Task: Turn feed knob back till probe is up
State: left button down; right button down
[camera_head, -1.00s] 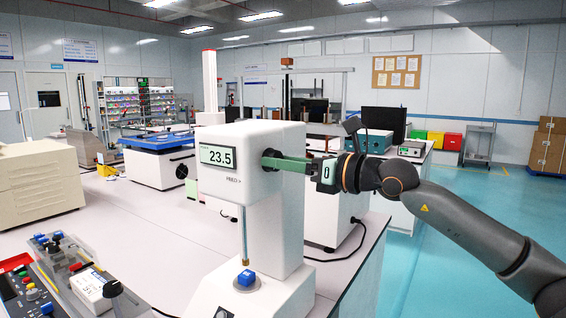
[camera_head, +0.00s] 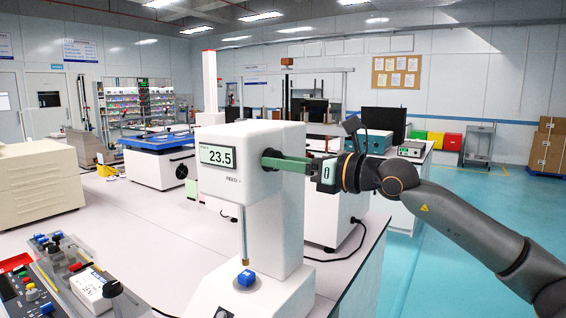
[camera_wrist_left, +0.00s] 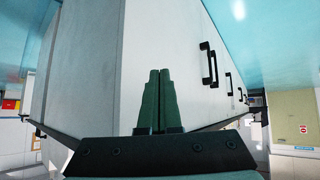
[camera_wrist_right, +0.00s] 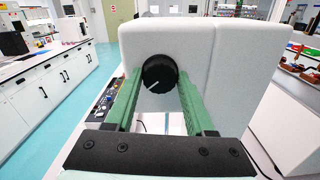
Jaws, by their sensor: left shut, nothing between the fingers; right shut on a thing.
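The white tester (camera_head: 275,220) stands on the bench with its display (camera_head: 217,155) reading 23.5. My left gripper (camera_wrist_left: 160,72) is shut and empty beside white cabinets, outside the head view.
A control panel (camera_head: 40,300) with coloured buttons and a white box (camera_head: 90,290) lie at the front left. A beige cabinet (camera_head: 40,180) stands at the left. A blue-topped machine (camera_head: 158,158) stands behind. The bench between them is largely clear.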

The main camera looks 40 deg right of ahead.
dwell(0.8)
jog(key=shift+c, duration=1.3)
grip_release()
pick_arm(q)
jog(key=shift+m+h, duration=0.3)
jog(key=shift+h, duration=0.1)
jog(key=d+f+b, duration=0.1)
jog(key=b, duration=0.1)
jog(key=w+d+f+b, duration=0.1)
jog(key=f+b, duration=0.1)
jog(key=b, duration=0.1)
jog(key=w+d+f+b, duration=0.1)
jog(key=b, duration=0.1)
jog(key=shift+d+f+b, duration=0.1)
jog(key=shift+f+b, duration=0.05)
jog(key=shift+b, duration=0.25)
pick_arm(e)
jog(key=v, duration=1.2)
jog(key=shift+s, duration=0.25)
pick_arm(q)
jog(key=shift+s, duration=0.1)
